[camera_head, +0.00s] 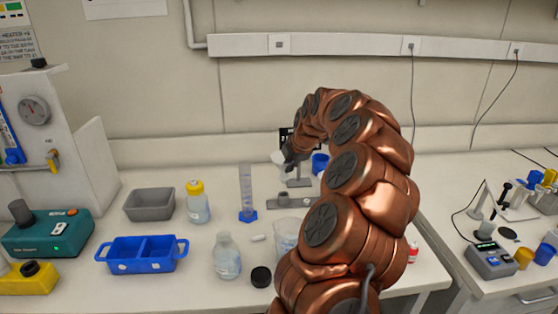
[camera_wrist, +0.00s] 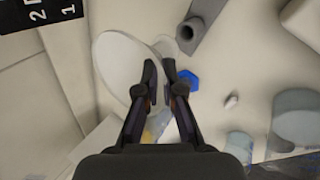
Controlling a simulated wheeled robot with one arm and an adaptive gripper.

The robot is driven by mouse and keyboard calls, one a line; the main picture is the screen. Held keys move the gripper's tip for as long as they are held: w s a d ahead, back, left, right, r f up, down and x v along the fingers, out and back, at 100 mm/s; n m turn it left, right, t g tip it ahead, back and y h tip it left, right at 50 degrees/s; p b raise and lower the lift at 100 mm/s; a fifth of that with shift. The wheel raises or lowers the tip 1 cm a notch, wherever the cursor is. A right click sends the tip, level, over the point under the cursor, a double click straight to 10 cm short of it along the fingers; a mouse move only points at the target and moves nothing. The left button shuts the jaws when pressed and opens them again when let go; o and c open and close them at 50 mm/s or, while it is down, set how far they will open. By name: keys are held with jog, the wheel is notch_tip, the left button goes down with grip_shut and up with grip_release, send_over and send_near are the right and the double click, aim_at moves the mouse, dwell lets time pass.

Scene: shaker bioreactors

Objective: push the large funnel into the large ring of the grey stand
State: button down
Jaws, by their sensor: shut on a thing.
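A large white funnel (camera_wrist: 120,65) is held at the fingertips of my gripper (camera_wrist: 159,68) in the wrist view, its wide mouth facing the camera. In the head view the pale funnel (camera_head: 278,157) shows small beside the dark gripper (camera_head: 289,153), above the back of the bench. Part of a grey stand (camera_head: 298,181) shows just under and right of the gripper; my arm hides much around it. I cannot make out its large ring, or whether the funnel touches it.
A grey piece with a tube (camera_head: 272,204), a measuring cylinder (camera_head: 246,190) and a yellow-capped bottle (camera_head: 197,203) stand nearby. A blue two-part tray (camera_head: 142,267) and a grey bin (camera_head: 149,204) are left. A black sign (camera_wrist: 40,12) is close to the gripper. The wall bounds the back.

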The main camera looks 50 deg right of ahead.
aim_at(287, 179)
jog(key=shift+f, duration=2.1)
jog(key=shift+a+b, duration=0.1)
jog(key=shift+b, duration=1.05)
jog(key=shift+f+b, duration=1.3)
jog(key=shift+b, duration=0.35)
dwell(2.1)
jog(key=c, duration=1.2)
grip_release()
jog(key=shift+c, duration=0.2)
jog(key=shift+s+r, duration=0.1)
